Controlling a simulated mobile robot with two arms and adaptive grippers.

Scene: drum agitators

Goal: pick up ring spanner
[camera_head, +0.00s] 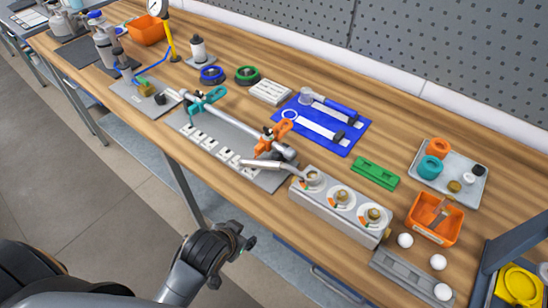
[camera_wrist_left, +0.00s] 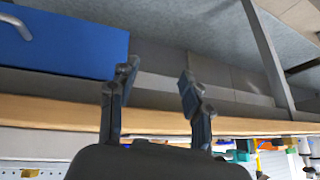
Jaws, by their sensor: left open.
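A blue mat (camera_head: 340,148) lies at the back middle of the bench in the head view. My left gripper (camera_head: 245,243) is in front of the bench's near edge, well apart from both tools. In the left wrist view, its two fingers (camera_wrist_left: 155,85) are spread with nothing between them. My right gripper is not in view.
A grey block with several dials (camera_head: 340,207) stands near the front edge, with a metal lever-like piece (camera_head: 270,166) at its left end. A clamped rod (camera_head: 225,120) lies left of the mat. An orange bin (camera_head: 435,220) and white balls (camera_head: 405,240) are at right.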

